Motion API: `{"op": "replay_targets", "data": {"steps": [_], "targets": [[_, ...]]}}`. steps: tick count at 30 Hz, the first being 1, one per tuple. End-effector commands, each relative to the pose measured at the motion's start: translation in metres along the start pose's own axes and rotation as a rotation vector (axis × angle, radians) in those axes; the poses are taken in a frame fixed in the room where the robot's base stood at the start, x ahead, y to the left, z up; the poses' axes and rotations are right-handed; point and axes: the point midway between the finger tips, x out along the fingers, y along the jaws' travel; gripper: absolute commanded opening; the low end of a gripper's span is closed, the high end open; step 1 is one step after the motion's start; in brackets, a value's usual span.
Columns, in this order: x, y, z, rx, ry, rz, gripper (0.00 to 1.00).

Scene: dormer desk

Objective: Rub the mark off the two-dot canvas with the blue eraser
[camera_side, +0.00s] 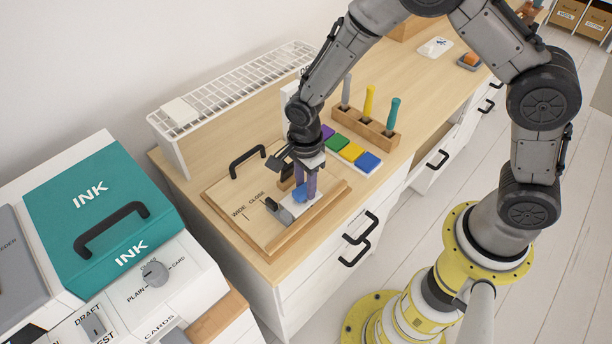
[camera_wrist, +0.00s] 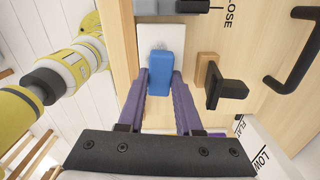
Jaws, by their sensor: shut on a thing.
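My gripper (camera_side: 305,188), with purple fingers, points down over the wooden board and is shut on the blue eraser (camera_side: 300,193). In the wrist view, my gripper (camera_wrist: 161,78) has a fingertip on each side of the eraser (camera_wrist: 160,76). A white canvas (camera_wrist: 160,35) lies under the eraser, its far part bare in the wrist view; in the side view only a bit of the canvas (camera_side: 292,208) shows. A small greyish mark (camera_wrist: 159,45) seems to sit just beyond the eraser. I cannot make out dots. Whether the eraser touches the canvas is unclear.
A grey clamp (camera_side: 279,211) sits at the canvas end, and a black stop with a wooden block (camera_wrist: 225,88) stands beside it. A black handle (camera_side: 247,161) rises from the board. Coloured pads (camera_side: 351,152) and a tool holder (camera_side: 365,128) stand behind. A teal INK box (camera_side: 95,205) is left.

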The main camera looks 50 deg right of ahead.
Motion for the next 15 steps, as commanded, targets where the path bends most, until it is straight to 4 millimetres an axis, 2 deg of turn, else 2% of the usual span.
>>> {"op": "replay_targets", "data": {"steps": [7,15], "targets": [[-0.009,0.002,0.025,-0.005,-0.002,-0.005,0.0],[-0.01,-0.001,-0.003,0.002,-0.002,-0.004,0.0]]}}
